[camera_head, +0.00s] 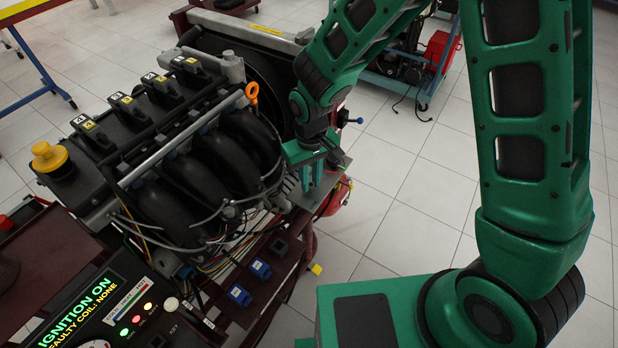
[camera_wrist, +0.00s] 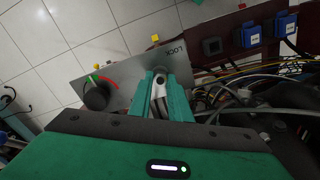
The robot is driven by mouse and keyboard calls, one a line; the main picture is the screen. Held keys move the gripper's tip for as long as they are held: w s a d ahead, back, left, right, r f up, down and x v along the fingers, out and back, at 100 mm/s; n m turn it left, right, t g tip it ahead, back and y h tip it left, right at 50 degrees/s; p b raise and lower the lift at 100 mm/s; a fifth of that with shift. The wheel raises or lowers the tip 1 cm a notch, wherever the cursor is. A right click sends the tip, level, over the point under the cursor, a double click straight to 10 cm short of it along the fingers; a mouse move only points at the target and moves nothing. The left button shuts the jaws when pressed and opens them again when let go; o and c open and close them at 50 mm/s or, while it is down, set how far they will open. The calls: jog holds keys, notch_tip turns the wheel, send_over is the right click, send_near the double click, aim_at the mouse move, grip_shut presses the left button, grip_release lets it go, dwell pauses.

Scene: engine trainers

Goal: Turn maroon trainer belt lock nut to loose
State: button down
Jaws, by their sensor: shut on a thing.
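The maroon trainer (camera_head: 285,262) carries a black engine (camera_head: 225,150) in the head view. My gripper (camera_head: 312,182) is at the engine's right front end, pointing down. In the wrist view my gripper (camera_wrist: 161,92) has its two green fingers closed around a small grey metal piece, which looks like the belt lock nut (camera_wrist: 160,82). It sits by a grey plate (camera_wrist: 130,77) marked "LOCK". The fingers hide the nut's sides, and its turned position cannot be told. In the head view the nut is hidden by my gripper.
A black knob (camera_wrist: 96,96) with a red and green arc is on the plate, left of my fingers. Cables (camera_wrist: 245,88) and blue connectors (camera_wrist: 285,24) lie to the right. A blue-tipped handle (camera_head: 357,120) stands behind my gripper.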

aim_at(311, 183)
jog(key=n, duration=0.4)
jog(key=shift+d, duration=0.1)
jog(key=n, duration=0.4)
jog(key=shift+w, duration=0.1)
jog(key=n, duration=0.4)
jog(key=shift+d, duration=0.1)
jog(key=shift+w+n, duration=0.1)
jog(key=shift+n, duration=1.8)
jog(key=shift+r, duration=0.1)
jog(key=c, duration=1.6)
grip_release()
jog(key=shift+c, duration=0.2)
notch_tip(311, 183, up, 11)
jog(key=shift+f, duration=0.2)
